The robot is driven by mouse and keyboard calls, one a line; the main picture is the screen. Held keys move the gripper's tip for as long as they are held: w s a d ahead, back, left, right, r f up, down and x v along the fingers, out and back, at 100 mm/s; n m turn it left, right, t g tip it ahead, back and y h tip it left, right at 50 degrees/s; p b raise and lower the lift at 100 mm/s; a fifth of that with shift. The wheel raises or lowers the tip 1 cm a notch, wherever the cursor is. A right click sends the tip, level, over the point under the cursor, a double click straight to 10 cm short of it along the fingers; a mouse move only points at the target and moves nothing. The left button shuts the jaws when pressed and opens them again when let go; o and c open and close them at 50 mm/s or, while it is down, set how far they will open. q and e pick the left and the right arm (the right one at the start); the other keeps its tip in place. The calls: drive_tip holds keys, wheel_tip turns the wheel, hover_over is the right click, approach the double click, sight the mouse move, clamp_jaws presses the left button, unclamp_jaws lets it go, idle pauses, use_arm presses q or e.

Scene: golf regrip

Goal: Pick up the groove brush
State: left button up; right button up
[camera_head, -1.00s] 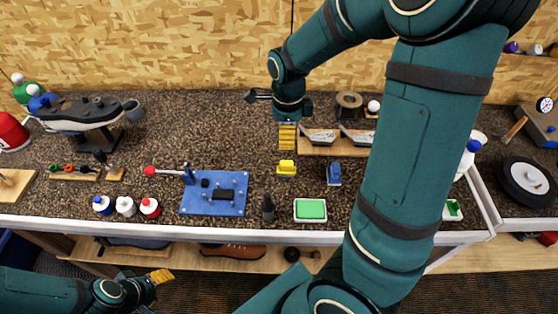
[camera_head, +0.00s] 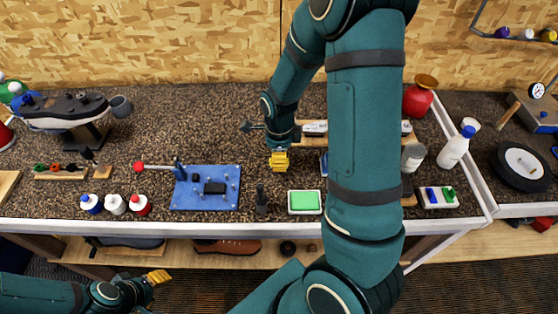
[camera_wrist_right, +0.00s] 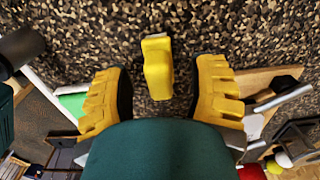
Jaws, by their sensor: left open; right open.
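A small yellow block-like tool, apparently the groove brush (camera_wrist_right: 158,68), lies on the speckled bench top. My right gripper (camera_wrist_right: 161,64) is open above it, with a yellow finger on each side and visible gaps between them and the tool. In the head view my right gripper (camera_head: 279,164) points down over the bench, and its yellow fingers are hard to tell from the tool. My left gripper (camera_head: 157,277) is open and empty at the lower left, in front of the bench.
A blue tool (camera_head: 323,163) is mostly hidden behind my right arm. A green pad in a white tray (camera_head: 304,202), a dark bottle (camera_head: 262,202) and a blue plate with fittings (camera_head: 205,203) are nearby. A wooden board with club heads (camera_wrist_right: 262,82) lies beside the gripper.

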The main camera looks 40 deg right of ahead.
clamp_jaws()
idle(0.3)
wheel_tip(320, 180, up, 10)
drive_tip(key=shift+p, duration=0.85)
drive_tip(key=shift+a, duration=0.15)
